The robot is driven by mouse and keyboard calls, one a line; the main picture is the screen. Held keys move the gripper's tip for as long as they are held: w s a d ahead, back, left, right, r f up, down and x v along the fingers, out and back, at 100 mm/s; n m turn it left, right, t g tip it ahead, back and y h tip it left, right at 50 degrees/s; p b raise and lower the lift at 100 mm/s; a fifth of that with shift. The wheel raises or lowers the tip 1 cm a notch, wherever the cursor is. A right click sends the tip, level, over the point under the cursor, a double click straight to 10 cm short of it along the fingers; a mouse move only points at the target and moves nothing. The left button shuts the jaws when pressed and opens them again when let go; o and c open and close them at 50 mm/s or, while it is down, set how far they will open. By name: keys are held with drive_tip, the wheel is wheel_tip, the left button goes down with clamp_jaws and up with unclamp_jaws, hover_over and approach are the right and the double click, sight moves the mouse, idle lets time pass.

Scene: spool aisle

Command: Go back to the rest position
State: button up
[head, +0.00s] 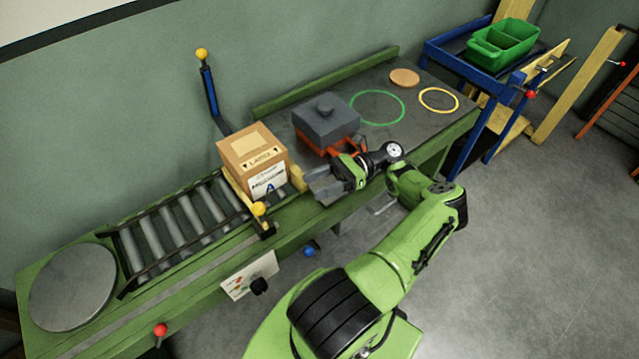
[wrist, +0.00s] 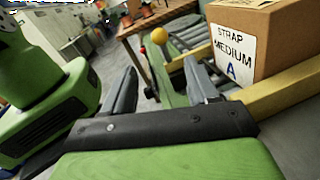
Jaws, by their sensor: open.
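My gripper (head: 322,187) is at the front edge of the green bench, right of the cardboard box, with my green arm reaching up from the bottom of the head view. In the wrist view the two grey fingers (wrist: 160,88) stand apart with nothing between them. The cardboard box (head: 253,158) sits at the right end of the roller conveyor, against a yellow stop. In the wrist view the box (wrist: 240,45) is just right of the fingers and apart from them; its label reads "STRAP MEDIUM A".
A grey block with a knob (head: 326,120) sits on an orange base near my wrist. Green (head: 377,107) and yellow (head: 438,100) rings mark the bench. A yellow ball-topped post (head: 258,209) stands near the box. A green bin (head: 503,45) is on the blue rack. Floor at right is clear.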

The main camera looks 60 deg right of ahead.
idle(0.6)
drive_tip(key=w+a+r+n+g+h, duration=0.45)
drive_tip(key=a+r+n+g, duration=0.2)
drive_tip(key=a, duration=0.35)
drive_tip(key=w+a+r+n+g+h, duration=0.3)
drive_tip(key=a+r+n+g+h, duration=0.3)
drive_tip(key=a, duration=0.4)
drive_tip(key=s+a+r+n+t+h, duration=0.2)
drive_tip(key=s+a+r+n+t, duration=0.1)
drive_tip(key=s+n, duration=0.3)
drive_tip(key=s+a+r+n+t+h, duration=0.3)
drive_tip(key=s+a+r+n+t, duration=0.1)
drive_tip(key=s+r+n+t, duration=0.2)
drive_tip(key=shift+s+r+n, duration=0.2)
drive_tip(key=shift+r+n, duration=0.1)
drive_tip(key=shift+n, duration=0.45)
